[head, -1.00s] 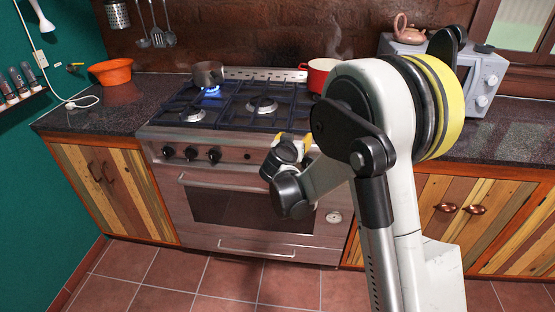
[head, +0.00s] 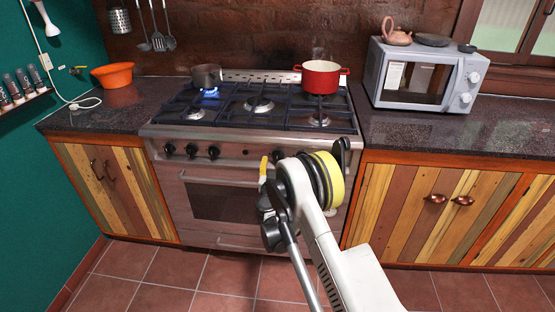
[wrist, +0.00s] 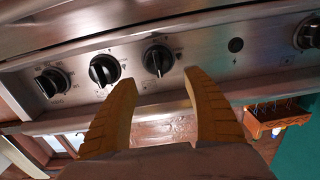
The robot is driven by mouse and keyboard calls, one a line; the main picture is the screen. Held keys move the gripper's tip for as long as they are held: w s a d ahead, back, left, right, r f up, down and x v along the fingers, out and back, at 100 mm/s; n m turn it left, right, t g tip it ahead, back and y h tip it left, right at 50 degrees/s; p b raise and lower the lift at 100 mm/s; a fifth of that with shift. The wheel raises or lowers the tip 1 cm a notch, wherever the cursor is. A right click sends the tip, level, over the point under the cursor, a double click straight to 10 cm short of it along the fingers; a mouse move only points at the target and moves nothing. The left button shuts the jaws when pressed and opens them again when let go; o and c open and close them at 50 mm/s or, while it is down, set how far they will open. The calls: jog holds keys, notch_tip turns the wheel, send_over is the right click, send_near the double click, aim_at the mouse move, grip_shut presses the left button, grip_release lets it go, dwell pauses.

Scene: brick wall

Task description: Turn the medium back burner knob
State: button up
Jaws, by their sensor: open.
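The steel stove (head: 215,170) has a row of black knobs along its front panel. Three knobs (head: 191,151) show at the left in the head view. Three more (wrist: 103,70) show in the wrist view, which looks upside down, with another at its right edge (wrist: 310,35). My gripper (wrist: 160,82) is open and empty, with yellow fingers. One knob (wrist: 158,60) appears between and beyond its fingertips, with no visible contact. In the head view my gripper (head: 264,167) is at the panel, partly hidden by my arm. Knob markings are too small to read.
A blue flame burns under a dark pot (head: 206,76) at the back left. A red pot (head: 320,77) steams at the back right. A microwave (head: 420,78) stands right, an orange bowl (head: 113,73) left. A handle (head: 217,181) runs below the knobs.

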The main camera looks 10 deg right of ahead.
aim_at(277, 156)
jog(key=shift+b+x, duration=0.55)
jog(key=shift+x, duration=1.65)
jog(key=c, duration=1.3)
